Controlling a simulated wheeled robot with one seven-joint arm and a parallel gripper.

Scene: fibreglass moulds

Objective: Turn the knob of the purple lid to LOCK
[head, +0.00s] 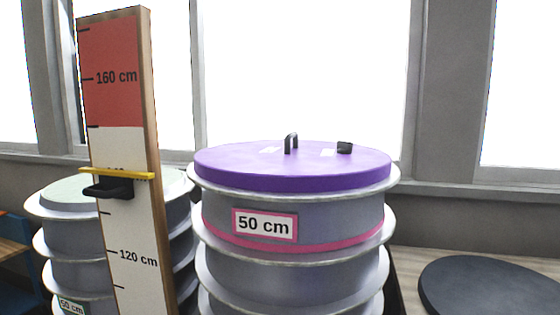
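The purple lid (240,174) lies on top of a stack of grey ring-shaped moulds (340,220) in the middle of the head view. A dark arched handle (291,143) stands near the lid's centre. A small black knob (344,148) sits to the right of the handle. Pale labels lie on the lid beside the handle and the knob, too small and slanted to read. I cannot tell which way the knob points. My gripper is not in view.
The top mould bears a "50 cm" label (265,225). A tall measuring board (120,140) with a yellow slider (117,174) stands at the left front. Behind it is another stack with a pale green lid (65,195). A dark round disc (485,288) lies at right.

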